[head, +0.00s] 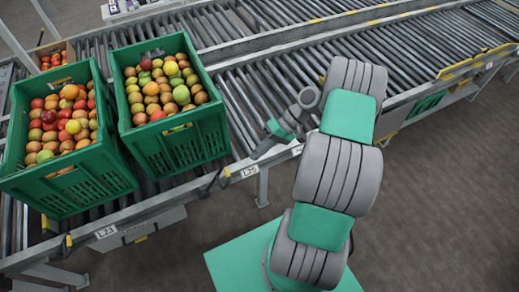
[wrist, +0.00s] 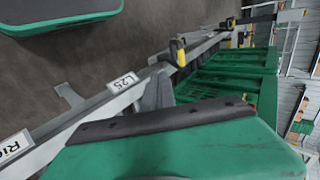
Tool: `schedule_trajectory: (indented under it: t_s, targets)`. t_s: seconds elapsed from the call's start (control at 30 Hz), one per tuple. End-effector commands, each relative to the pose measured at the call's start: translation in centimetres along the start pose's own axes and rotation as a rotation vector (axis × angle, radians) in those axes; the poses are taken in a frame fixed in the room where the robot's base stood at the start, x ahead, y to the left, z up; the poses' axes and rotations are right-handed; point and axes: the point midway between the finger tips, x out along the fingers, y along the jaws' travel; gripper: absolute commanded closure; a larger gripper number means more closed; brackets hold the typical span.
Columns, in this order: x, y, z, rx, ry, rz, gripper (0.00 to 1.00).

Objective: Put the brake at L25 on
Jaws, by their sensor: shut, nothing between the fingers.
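The L25 label (head: 249,172) is on the front rail of the roller conveyor. The brake lever (head: 212,183) is on the rail just left of it, dark and slanted, with a yellow part. In the wrist view the yellow-tipped lever (wrist: 180,52) stands beyond the L25 label (wrist: 122,82), beside a green crate. Whether the lever is on or off I cannot tell. My gripper (head: 258,152) is shut and empty, above the rail right of the label and apart from the lever.
Two green crates of fruit, the left one (head: 90,180) and the right one (head: 180,150), stand on the rollers behind the rail. Another lever (head: 68,241) is near the L23 label (head: 105,232). The rollers (head: 245,95) right of the crates are bare. The floor (head: 440,190) at right is clear.

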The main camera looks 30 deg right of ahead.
Motion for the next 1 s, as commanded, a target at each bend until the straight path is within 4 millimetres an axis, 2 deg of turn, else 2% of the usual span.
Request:
schedule_trajectory:
  t_s: [0.03,0.23,0.3,0.4,0.83,1.0]
  targets:
    - [1.2,0.0,0.0,-0.001,-0.003,-0.001,1.00]
    - [5.5,0.0,0.1,-0.002,-0.003,-0.001,1.00]
    - [6.0,-1.4,0.0,-0.004,-0.002,0.002,1.00]
    - [6.9,-2.5,0.0,-0.002,-0.002,0.001,1.00]
    - [7.8,-3.4,0.0,-0.001,-0.001,0.001,1.00]
    - [7.5,-3.5,0.0,0.000,0.002,0.011,1.00]
